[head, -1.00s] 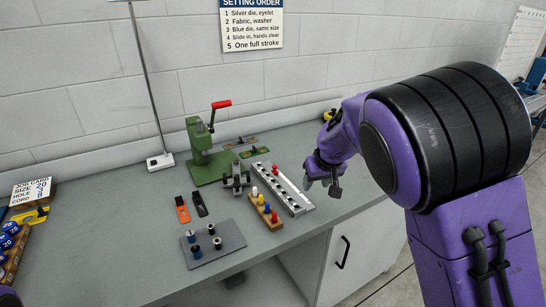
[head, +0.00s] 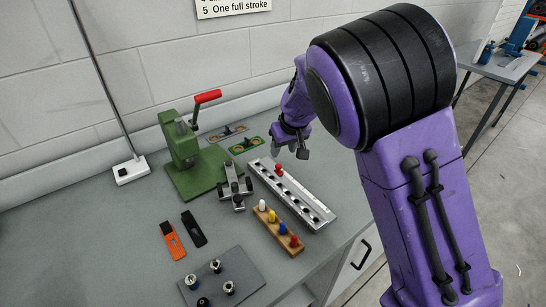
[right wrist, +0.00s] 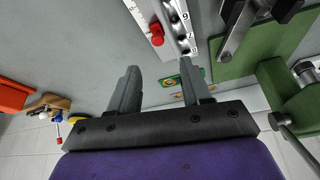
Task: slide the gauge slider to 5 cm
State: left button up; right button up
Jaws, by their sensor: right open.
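A long silver rail (head: 300,195) with a row of dark holes lies on the bench, a red knob (head: 278,169) near its far end. The rail (right wrist: 176,22) and red knob (right wrist: 156,36) also show in the right wrist view, with printed numbers. A grey metal fixture with a rod and dark knobs (head: 235,188) sits beside the green press (head: 183,155). I cannot tell for sure which part is the gauge slider. My right gripper (head: 292,142) is open and empty, above the bench near the rail's far end. Its fingers (right wrist: 160,88) are apart. My left gripper is out of view.
A wooden block with coloured pegs (head: 278,230) stands left of the rail. Orange (head: 172,240) and black (head: 194,229) strips and a grey plate with small dies (head: 235,272) lie nearer. Green and brown plates (head: 246,145) lie behind. The bench's right edge is close to the rail.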

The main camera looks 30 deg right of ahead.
aim_at(279, 166)
jog(key=x, duration=0.8)
jog(key=shift+d+f+p, duration=0.2)
jog(key=shift+f+p, duration=0.15)
jog(key=shift+s+r, duration=0.15)
jog(key=shift+s, duration=0.1)
grip_shut()
